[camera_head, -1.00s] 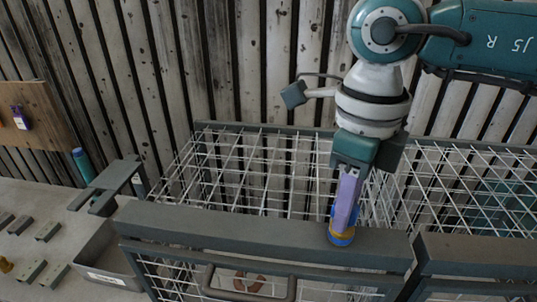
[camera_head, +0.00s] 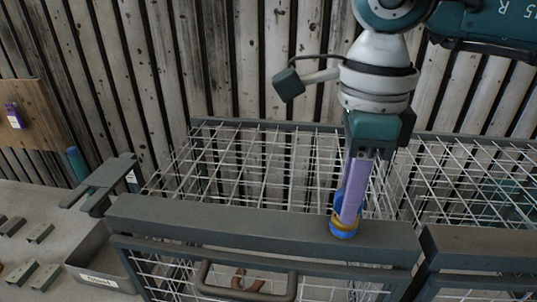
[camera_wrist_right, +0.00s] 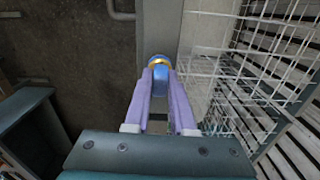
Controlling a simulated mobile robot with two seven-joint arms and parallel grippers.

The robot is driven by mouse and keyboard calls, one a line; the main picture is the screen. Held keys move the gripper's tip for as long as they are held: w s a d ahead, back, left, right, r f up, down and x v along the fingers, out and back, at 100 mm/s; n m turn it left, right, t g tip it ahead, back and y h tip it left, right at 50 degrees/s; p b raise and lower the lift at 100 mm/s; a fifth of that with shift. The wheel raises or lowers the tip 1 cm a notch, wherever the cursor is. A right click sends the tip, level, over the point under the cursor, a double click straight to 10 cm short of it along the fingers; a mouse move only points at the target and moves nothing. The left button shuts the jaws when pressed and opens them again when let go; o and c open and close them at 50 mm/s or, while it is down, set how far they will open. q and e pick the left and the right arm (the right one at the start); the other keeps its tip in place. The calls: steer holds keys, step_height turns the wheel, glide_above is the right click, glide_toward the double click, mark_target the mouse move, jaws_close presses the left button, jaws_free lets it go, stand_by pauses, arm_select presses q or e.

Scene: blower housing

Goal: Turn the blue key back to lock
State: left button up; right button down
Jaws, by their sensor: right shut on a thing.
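The blue key (camera_head: 344,229) stands in a lock with a yellow ring on the top rail of the wire cage door (camera_head: 260,229). My right gripper (camera_head: 348,208), with purple fingers, comes down from above and is shut on the key. In the right wrist view the key (camera_wrist_right: 160,84) sits between the two fingertips of the right gripper (camera_wrist_right: 161,82), with the yellow ring just beyond. The fingers hide part of the key. My left gripper is not in view.
The wire cage (camera_head: 240,165) has an open mesh top. A handle (camera_head: 245,282) is on its front. A labelled grey bin (camera_head: 98,268) and several small grey blocks lie on the table at left. A second cage (camera_head: 480,246) adjoins at right.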

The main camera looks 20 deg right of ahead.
steer(key=shift+n, duration=0.3)
steer(key=c, duration=0.7)
jaws_free()
